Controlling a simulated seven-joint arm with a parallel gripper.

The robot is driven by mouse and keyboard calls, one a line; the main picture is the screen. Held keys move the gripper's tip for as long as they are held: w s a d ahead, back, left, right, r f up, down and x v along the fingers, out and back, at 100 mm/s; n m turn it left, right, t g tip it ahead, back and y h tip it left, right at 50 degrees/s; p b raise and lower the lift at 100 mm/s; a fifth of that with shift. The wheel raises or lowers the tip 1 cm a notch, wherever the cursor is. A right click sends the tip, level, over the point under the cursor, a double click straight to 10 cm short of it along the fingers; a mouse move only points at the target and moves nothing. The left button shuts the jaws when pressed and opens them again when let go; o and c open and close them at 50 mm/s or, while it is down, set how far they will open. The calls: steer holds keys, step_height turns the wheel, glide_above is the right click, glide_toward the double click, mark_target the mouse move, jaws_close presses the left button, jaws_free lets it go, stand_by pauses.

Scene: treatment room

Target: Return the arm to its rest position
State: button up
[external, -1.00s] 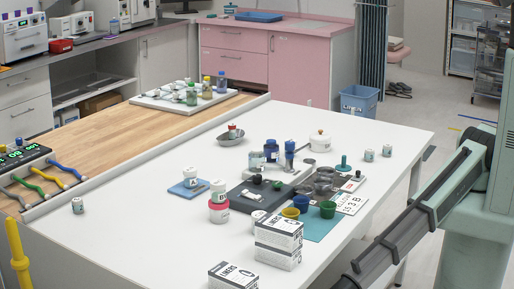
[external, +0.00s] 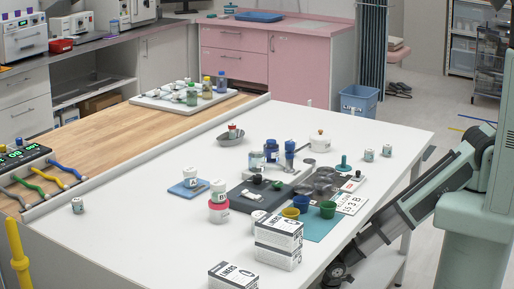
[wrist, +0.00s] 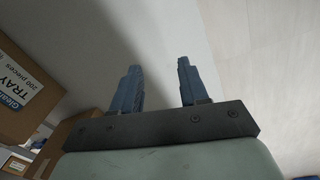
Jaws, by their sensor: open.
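My gripper (wrist: 160,88) shows in the wrist view with its two blue fingers spread apart and nothing between them. It faces a plain pale surface and floor. In the external view my arm is folded low at the right, beside the table's right edge. The end of the arm is down near the table's front right corner, and the fingers cannot be made out there.
The white table (external: 130,215) holds jars, several small cups, a dark tray (external: 240,194) and liner boxes (external: 279,242). A blue bin (external: 359,104) stands on the floor behind it. Cardboard boxes (wrist: 22,95) are close at left in the wrist view.

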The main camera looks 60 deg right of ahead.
steer(key=s+d+r+m+g, duration=0.1)
steer(key=s+d+m, duration=0.3)
steer(key=d, duration=0.6)
steer(key=s+d+r+m+g, duration=0.1)
steer(key=s+d+m+g, duration=0.3)
steer(key=s+d, duration=0.5)
steer(key=s+d+r+m+g, duration=0.1)
steer(key=s+d+m+g, duration=0.1)
steer(key=s+d+m, duration=0.4)
steer(key=s+d, duration=0.1)
steer(key=d, duration=0.4)
steer(key=shift+s+r+g, duration=0.25)
steer(key=shift+r+g, duration=0.05)
